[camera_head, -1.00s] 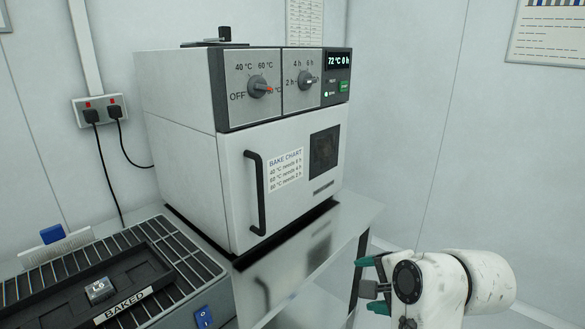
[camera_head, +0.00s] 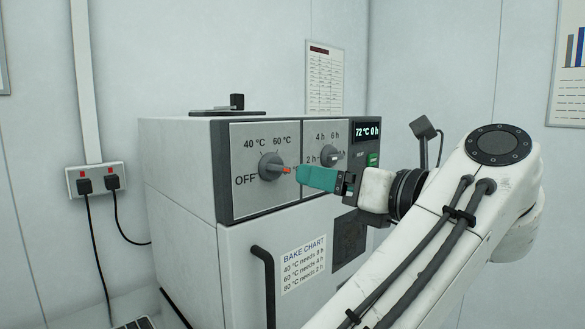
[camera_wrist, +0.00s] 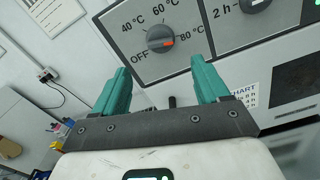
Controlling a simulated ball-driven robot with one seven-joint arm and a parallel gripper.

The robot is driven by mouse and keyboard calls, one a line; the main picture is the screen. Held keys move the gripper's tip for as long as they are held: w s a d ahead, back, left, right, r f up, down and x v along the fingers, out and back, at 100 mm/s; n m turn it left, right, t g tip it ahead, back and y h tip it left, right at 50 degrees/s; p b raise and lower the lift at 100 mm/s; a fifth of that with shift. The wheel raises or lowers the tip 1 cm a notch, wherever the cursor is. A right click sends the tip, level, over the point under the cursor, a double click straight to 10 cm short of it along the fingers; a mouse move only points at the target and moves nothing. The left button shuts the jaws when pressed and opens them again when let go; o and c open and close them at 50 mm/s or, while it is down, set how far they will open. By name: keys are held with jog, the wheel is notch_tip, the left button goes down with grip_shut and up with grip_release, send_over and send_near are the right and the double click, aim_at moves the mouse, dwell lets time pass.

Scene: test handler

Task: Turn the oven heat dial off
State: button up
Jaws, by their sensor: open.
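The oven heat dial (camera_head: 270,167) is a grey round knob with a red-orange pointer on the left of the oven's front panel. Its pointer aims right, toward the 80 °C side, away from the OFF mark at its left. In the wrist view the dial (camera_wrist: 161,40) lies ahead of the fingertips, between their lines, with 80 °C legible at its right. My gripper (camera_head: 300,178) has teal fingers and is just right of the dial in the head view. In the wrist view the two fingers (camera_wrist: 161,72) stand wide apart with nothing between them.
The time dial (camera_head: 329,156) sits to the right, partly near my fingers. The oven display (camera_head: 368,132) reads 72 °C 0 h. The black door handle (camera_head: 264,285) stands out below the heat dial. A wall socket (camera_head: 97,179) with two plugs is at left.

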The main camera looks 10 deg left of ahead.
aim_at(281, 169)
jog(key=p+x, duration=0.1)
jog(key=x, duration=0.9)
jog(key=shift+a+p, duration=0.1)
jog(key=shift+p, duration=0.3)
jog(key=c, duration=1.1)
jog(key=shift+o, duration=0.2)
